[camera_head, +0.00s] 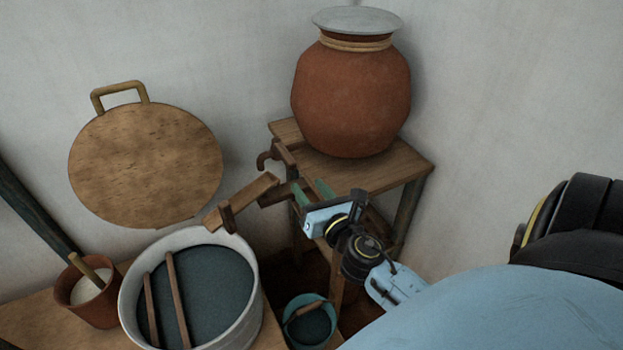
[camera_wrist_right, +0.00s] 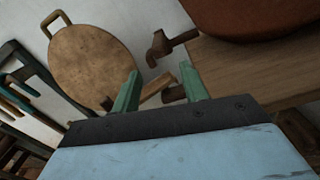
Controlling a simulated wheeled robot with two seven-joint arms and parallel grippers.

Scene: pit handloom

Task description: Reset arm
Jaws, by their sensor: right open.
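My right gripper (camera_head: 311,189) is in the middle of the head view, beside the wooden stand. Its two green fingers are apart, with nothing seen held between them. In the right wrist view the open fingers (camera_wrist_right: 160,82) point toward the wall. A brown wooden spout piece (camera_head: 246,200) lies just left of the fingers in the head view and shows beyond and between them in the wrist view. Whether the fingers touch it cannot be told. A brown hooked tap (camera_head: 268,158) sits at the stand's left edge, just above the gripper. My left gripper is not in view.
A lidded clay pot (camera_head: 350,95) stands on the wooden stand (camera_head: 408,163). A white tub (camera_head: 250,285) of dark liquid, a clay cup (camera_head: 98,311) and a teal bucket (camera_head: 327,325) are below. A round wooden board (camera_head: 145,165) is against the wall.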

